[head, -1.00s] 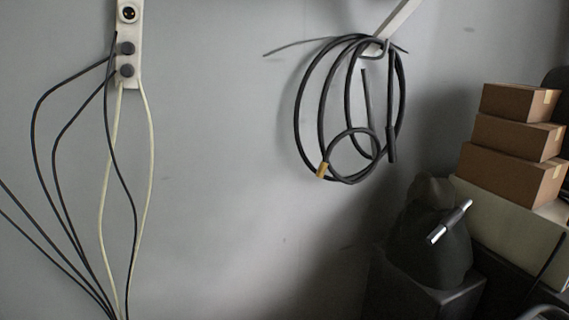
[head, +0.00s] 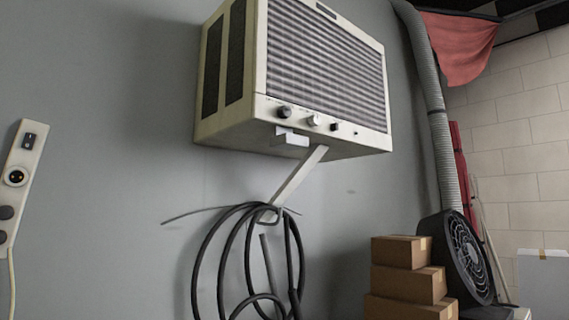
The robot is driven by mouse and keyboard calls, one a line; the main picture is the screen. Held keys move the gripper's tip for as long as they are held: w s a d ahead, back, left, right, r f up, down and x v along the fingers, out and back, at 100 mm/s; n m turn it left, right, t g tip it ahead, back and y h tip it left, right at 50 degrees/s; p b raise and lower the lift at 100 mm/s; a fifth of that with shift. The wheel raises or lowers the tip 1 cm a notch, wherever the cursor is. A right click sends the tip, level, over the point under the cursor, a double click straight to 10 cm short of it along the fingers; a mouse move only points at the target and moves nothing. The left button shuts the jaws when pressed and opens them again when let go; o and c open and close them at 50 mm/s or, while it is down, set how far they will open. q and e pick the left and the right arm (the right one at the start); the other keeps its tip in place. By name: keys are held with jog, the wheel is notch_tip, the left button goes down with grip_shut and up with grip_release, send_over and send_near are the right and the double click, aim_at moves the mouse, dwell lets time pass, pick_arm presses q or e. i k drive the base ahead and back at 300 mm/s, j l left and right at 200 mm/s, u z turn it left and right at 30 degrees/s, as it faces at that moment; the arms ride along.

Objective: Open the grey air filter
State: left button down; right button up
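A cream box unit (head: 240,120), like an air conditioner, is mounted high on the wall in the head view. Its front carries a grey slatted grille (head: 325,65), which looks like the grey air filter and sits flat in the front. Several small knobs (head: 285,112) line the strip below the grille. A small white tab (head: 291,138) shows under the front edge. The top of the unit is cut off by the picture edge. Neither of my grippers is in view.
A white bracket (head: 296,180) runs below the unit, with a coiled black hose (head: 246,255) hanging from it. Stacked cardboard boxes (head: 402,283), a black fan (head: 466,258) and a grey duct (head: 440,150) stand at the right. A socket strip (head: 20,175) is at the left.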

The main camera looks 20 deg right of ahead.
aim_at(283, 138)
jog(key=i+j, duration=0.3)
jog(key=j, duration=0.15)
jog(key=i+j, duration=0.35)
jog(key=j, duration=0.15)
